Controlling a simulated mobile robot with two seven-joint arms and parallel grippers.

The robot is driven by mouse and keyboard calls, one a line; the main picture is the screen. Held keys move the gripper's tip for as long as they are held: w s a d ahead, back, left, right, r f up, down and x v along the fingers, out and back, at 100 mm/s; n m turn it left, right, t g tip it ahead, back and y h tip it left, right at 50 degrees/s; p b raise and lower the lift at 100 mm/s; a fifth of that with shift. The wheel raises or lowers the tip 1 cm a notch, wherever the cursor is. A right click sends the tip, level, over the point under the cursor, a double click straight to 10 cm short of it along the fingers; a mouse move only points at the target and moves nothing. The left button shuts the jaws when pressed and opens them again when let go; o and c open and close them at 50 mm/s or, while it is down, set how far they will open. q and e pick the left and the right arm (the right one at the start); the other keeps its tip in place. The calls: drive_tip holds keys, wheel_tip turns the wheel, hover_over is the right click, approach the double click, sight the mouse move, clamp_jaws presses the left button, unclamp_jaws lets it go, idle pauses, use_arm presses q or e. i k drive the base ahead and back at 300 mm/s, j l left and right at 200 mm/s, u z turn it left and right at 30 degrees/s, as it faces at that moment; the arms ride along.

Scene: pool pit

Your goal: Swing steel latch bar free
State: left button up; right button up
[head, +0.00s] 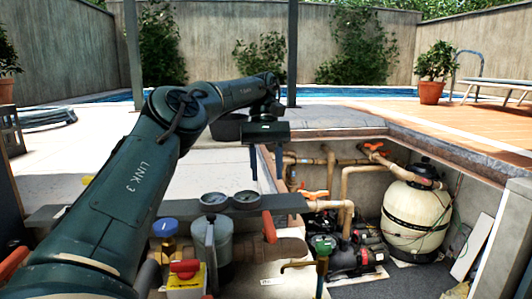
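My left gripper (266,172) hangs at the end of my dark green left arm, over the near left edge of the pit. Its two fingers point down with a gap between them and nothing visible in it. A narrow grey metal bar (210,243) stands upright against a grey canister (222,240), below and left of the gripper and apart from it. I cannot tell for sure that this is the latch bar. A dark flat beam (270,202) runs across behind the canister. My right gripper is not in view.
Two round gauges (215,198) sit above the canister. A red handle (269,227), a blue knob (165,227) and a yellow box (187,280) crowd around it. The pit holds pipes (347,187), a dark pump (350,255) and a cream tank (415,215).

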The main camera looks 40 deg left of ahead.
sight(208, 244)
drive_tip(key=k+l, duration=0.35)
drive_tip(key=l, duration=0.15)
drive_tip(key=k+l, duration=0.75)
drive_tip(key=l, duration=0.25)
